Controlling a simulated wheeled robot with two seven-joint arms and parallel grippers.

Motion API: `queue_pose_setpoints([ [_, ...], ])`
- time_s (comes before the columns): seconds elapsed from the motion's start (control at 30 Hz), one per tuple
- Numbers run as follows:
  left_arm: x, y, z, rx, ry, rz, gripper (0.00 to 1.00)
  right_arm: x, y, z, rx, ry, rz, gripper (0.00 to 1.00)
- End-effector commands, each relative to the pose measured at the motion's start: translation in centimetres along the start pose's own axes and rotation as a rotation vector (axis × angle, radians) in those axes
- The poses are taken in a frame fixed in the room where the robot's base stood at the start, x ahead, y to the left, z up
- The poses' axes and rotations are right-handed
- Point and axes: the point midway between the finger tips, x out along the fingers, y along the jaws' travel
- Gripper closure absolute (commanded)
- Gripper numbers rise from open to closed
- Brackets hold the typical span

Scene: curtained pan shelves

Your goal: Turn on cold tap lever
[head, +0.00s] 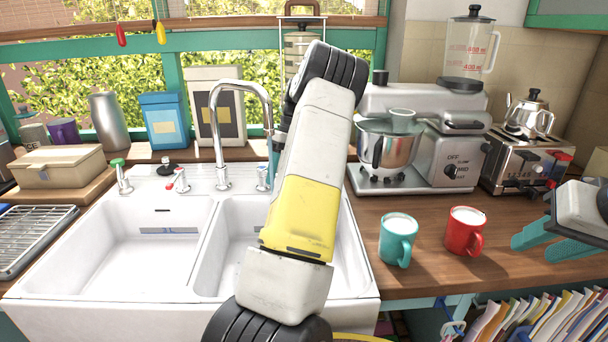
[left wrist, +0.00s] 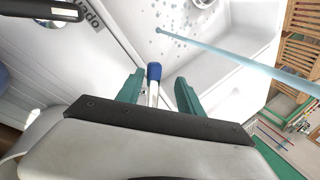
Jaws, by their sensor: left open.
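The cold tap lever (left wrist: 154,72), with a blue cap on a pale stem, stands between the two teal fingers of my left gripper (left wrist: 158,84) in the left wrist view. The fingers are apart, with a gap on each side of it. In the head view my left arm crosses in front of the sink's right side and hides most of this gripper. A white tap base (head: 263,178) shows just left of the arm. The curved chrome spout (head: 217,120) rises beside it. My right gripper (head: 530,252) is open and empty at the right edge.
The white double sink (head: 150,250) has red-topped (head: 180,181) and green-topped (head: 121,176) taps behind it. A teal mug (head: 397,245) and red mug (head: 465,232) stand on the right counter, near a mixer (head: 440,120). A pale blue bar crosses the left wrist view.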

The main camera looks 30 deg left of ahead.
Motion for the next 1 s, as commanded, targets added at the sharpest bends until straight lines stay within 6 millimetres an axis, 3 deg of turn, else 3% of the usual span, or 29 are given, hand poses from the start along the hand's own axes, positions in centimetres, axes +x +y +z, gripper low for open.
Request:
queue_pose_setpoints([
  [0.63, -1.3, 0.0, 0.0, 0.000, 0.000, 0.000, 0.56, 0.0, 0.0, 0.0, 0.000, 0.000, 0.000, 0.64],
  [1.0, -4.8, 0.0, -0.1, -0.001, 0.002, 0.001, 0.56, 0.0, 0.0, 0.0, 0.000, 0.000, 0.000, 0.64],
])
